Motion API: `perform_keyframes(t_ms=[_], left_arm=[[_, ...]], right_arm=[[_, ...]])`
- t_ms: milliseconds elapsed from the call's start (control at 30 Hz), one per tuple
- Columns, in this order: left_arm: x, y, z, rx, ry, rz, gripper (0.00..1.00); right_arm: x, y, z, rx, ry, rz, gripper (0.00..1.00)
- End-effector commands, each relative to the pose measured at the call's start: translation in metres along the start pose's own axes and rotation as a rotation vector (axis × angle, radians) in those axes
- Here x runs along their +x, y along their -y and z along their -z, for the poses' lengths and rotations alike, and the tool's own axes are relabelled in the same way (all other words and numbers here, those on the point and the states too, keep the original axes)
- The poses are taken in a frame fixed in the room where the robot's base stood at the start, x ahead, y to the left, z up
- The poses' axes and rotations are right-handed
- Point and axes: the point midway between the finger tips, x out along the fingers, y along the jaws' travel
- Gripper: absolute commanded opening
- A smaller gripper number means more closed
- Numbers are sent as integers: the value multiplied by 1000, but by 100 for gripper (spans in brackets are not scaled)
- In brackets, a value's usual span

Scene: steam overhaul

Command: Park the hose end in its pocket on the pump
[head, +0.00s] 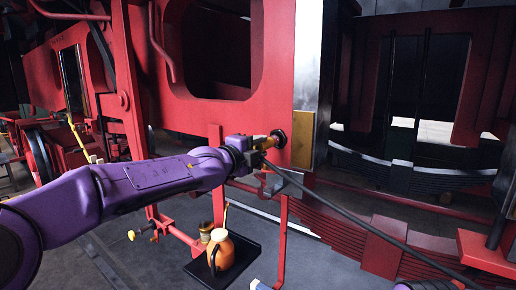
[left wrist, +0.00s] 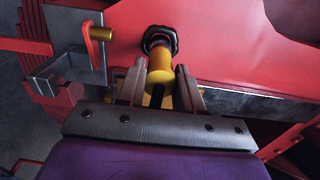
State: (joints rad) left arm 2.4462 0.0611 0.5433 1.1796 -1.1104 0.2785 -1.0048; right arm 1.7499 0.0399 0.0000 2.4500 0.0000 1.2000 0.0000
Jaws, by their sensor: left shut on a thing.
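My left gripper (head: 262,144) reaches in from the left in the head view, in front of the red engine frame. It is shut on a brass cylinder with a dark ringed collar, which I take as the hose end (head: 278,138). In the left wrist view the hose end (left wrist: 160,66) sits between the fingertips (left wrist: 157,92), its collar facing the red plate. I cannot tell whether the collar touches the plate. A black hose or rod (head: 365,222) runs from near the gripper to the lower right. I cannot pick out the pump's pocket surely. My right gripper is not in view.
A red bracket with a grey metal plate and brass pieces (left wrist: 75,67) stands left of the fingers. An orange can (head: 222,252) stands on a black tray (head: 248,250) on the floor. A red block (head: 488,254) is at lower right. Leaf springs (head: 335,225) lie behind the hose or rod.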

Motion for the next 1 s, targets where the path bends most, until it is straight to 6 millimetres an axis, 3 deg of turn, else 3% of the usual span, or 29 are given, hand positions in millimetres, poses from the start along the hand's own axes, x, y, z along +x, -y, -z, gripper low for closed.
perform_keyframes(t_ms=[700, 1000], left_arm=[[-52, 0, 0, 1, -1, 2, 0], [-54, 1, 0, 0, 0, 2, 0]], right_arm=[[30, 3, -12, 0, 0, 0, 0], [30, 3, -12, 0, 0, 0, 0]])
